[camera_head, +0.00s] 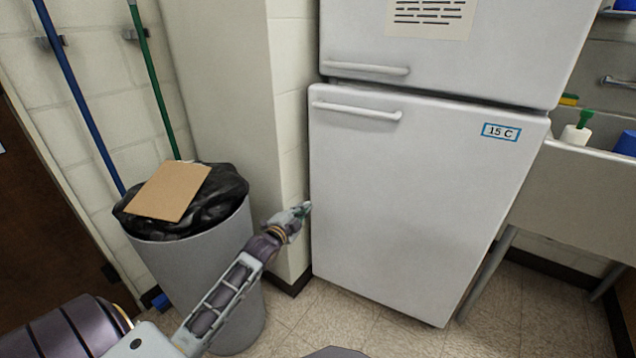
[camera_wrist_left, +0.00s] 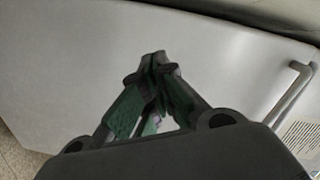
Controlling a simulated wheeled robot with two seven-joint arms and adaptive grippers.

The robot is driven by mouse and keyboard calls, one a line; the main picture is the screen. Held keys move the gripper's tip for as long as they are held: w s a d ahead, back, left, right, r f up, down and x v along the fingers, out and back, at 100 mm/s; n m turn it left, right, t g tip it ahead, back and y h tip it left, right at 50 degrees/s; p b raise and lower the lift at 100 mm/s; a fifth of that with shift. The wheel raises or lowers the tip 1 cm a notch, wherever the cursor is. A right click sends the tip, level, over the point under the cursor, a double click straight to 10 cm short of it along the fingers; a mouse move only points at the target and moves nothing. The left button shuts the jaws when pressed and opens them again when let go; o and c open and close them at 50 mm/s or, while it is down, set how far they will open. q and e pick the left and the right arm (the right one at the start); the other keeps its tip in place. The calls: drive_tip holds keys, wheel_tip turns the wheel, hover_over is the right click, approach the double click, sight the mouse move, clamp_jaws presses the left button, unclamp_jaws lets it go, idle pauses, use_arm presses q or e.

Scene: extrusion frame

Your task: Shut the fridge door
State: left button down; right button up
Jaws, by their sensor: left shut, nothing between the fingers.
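The white fridge has a lower door (camera_head: 410,200) with a bar handle (camera_head: 355,110) at its upper left and a "15 C" label at its upper right. This door lies close to the fridge body; I cannot tell whether it is fully flush. The upper door (camera_head: 480,60) looks shut. My left gripper (camera_head: 306,208) is shut and empty at the lower door's left edge; I cannot tell if it touches. In the left wrist view, the closed fingertips (camera_wrist_left: 155,58) are in front of a white fridge surface (camera_wrist_left: 220,75). My right gripper is out of view.
A grey bin (camera_head: 190,260) with a black bag and cardboard (camera_head: 170,191) stands left of the fridge, close to my left arm. A wall pillar (camera_head: 290,130) is beside the fridge. A sink (camera_head: 580,200) stands at the right. Tiled floor (camera_head: 350,325) is clear in front.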

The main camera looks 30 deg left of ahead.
use_arm(q)
drive_tip(key=shift+w+d+r+m+t, duration=0.1)
drive_tip(key=shift+r+m, duration=0.2)
drive_tip(key=shift+m, duration=0.65)
drive_tip(key=shift+s+d+r+m+t, duration=0.1)
drive_tip(key=shift+r+m, duration=0.25)
drive_tip(key=shift+m, duration=0.55)
drive_tip(key=shift+w+r+m+t, duration=0.1)
drive_tip(key=shift+r+m, duration=0.2)
drive_tip(key=shift+m, duration=0.65)
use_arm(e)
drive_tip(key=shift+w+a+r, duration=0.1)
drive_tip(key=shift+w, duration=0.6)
use_arm(q)
drive_tip(key=shift+w, duration=0.15)
